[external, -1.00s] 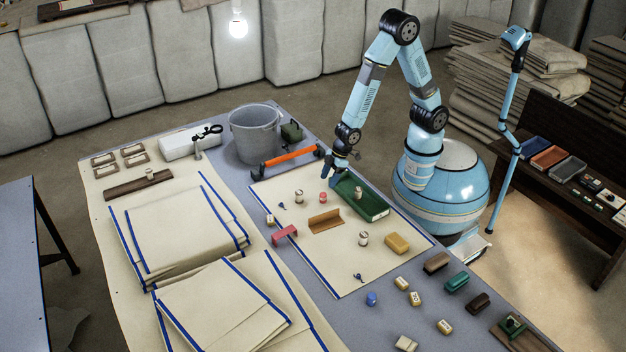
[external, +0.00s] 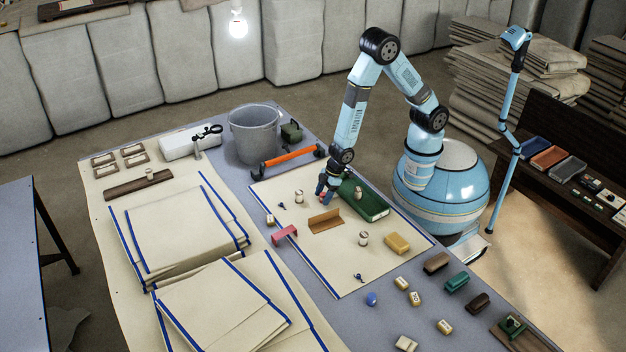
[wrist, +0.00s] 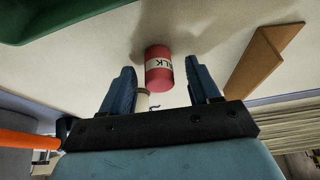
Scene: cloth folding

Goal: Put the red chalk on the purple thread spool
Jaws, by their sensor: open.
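The red chalk (wrist: 159,64) is a short red cylinder with a white lettered label. It stands on the cream cloth, in the wrist view between the tips of my gripper (wrist: 160,72), with a gap on each side. I cannot tell which is purple.
A green box (external: 368,205) lies close right of my gripper. A brown angled piece (external: 325,222) is just in front, and a red-pink block (external: 284,235) farther left. An orange-handled bar (external: 290,157) and a grey bucket (external: 254,135) are behind.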

